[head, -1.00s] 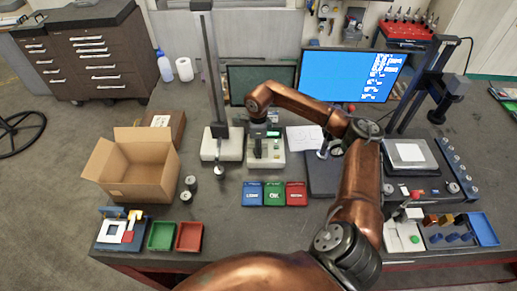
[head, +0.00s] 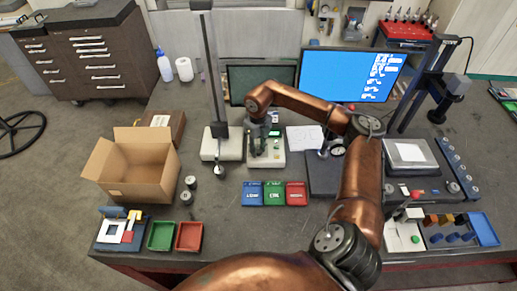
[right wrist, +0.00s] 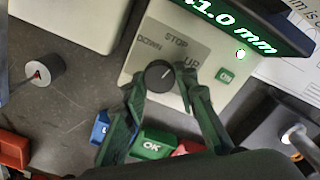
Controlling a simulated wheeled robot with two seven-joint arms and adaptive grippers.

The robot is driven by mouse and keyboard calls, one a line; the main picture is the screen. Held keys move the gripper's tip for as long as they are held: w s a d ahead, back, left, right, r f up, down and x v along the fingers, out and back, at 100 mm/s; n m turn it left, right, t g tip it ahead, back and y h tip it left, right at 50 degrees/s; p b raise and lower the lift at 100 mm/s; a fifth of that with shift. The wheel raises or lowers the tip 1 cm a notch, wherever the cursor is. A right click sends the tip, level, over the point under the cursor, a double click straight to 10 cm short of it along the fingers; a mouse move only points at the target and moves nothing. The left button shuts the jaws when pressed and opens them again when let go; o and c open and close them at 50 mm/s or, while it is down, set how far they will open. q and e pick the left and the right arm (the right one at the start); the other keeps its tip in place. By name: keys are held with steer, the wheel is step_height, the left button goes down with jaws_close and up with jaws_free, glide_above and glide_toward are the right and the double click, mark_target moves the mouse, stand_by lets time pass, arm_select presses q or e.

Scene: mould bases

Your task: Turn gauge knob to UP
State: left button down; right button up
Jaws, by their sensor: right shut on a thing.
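The gauge knob (right wrist: 159,76) is a dark round dial on a pale panel in the right wrist view. STOP, DOWN and UP are printed around it, and its light mark points to the upper right, towards UP. My right gripper (right wrist: 161,82) has its fingers on either side of the knob and is shut on it. In the head view my right gripper (head: 258,145) is over the white gauge base (head: 268,162), and the knob is too small to make out. A green display (right wrist: 232,22) above the panel shows a partly cut-off reading ending in "1.0 mm". My left gripper is out of view.
Blue, green and red trays (head: 273,193) lie in front of the gauge. A tall stand (head: 213,80) is at left, beside an open cardboard box (head: 140,165). A monitor (head: 355,75) stands behind.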

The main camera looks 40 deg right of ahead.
mark_target(258, 150)
steer(key=m, duration=0.4)
steer(key=shift+r+m, duration=0.1)
steer(key=shift+m, duration=0.2)
stand_by(0.3)
steer(key=o, duration=1.1)
steer(key=shift+o, duration=0.2)
step_height(258, 150, up, 12)
stand_by(0.3)
